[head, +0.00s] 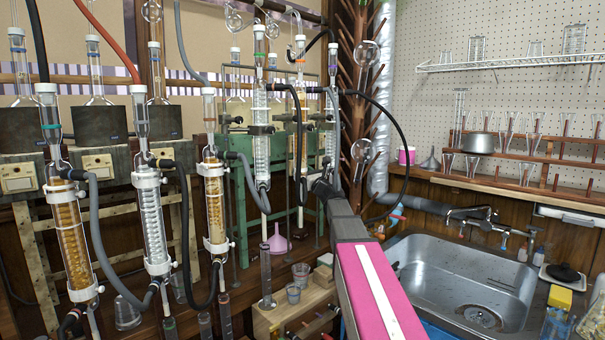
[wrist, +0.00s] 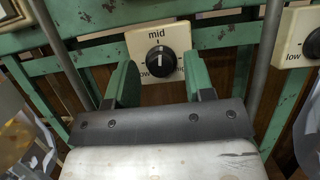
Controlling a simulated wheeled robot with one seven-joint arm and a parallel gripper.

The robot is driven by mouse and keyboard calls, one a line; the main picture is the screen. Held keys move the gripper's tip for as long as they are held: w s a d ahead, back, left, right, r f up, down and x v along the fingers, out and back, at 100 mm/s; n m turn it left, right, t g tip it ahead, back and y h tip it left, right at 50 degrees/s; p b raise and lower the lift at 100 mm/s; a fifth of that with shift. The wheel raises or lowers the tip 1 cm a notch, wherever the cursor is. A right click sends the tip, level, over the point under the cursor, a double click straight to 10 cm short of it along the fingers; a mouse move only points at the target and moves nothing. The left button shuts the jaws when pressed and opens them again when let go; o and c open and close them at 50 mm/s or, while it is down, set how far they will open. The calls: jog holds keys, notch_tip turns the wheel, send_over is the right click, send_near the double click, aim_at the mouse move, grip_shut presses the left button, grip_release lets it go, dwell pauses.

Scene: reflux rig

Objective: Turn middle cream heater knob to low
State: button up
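The cream heater knob plate (wrist: 140,42) is near the top centre of the wrist view, marked "mid" above, "low" at left and a partly covered label at right. Its round black knob (wrist: 160,60) has a white pointer line standing nearly straight up toward "mid". My gripper (wrist: 161,74) is open, its two green fingers apart on the left and right of the knob. A gap shows between each finger and the knob in the picture; depth to the knob is hard to tell. In the head view my gripper is largely hidden behind glassware and tubing.
Another cream plate with a black knob (wrist: 314,46) is at the right edge of the wrist view. Green frame bars and grey rods surround the plate. In the head view, glass condensers (head: 152,222) and hoses crowd the left; a sink (head: 460,285) is at right.

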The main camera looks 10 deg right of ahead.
jog(key=c, duration=0.7)
jog(key=shift+d+n+g+y, duration=0.1)
jog(key=shift+n+g+y, duration=0.3)
jog(key=shift+n, duration=0.8)
jog(key=shift+n+g+y, duration=0.3)
jog(key=shift+n+y, duration=0.2)
jog(key=shift+n, duration=0.7)
jog(key=o, duration=0.9)
jog(key=shift+o, duration=0.2)
jog(key=shift+m, duration=0.4)
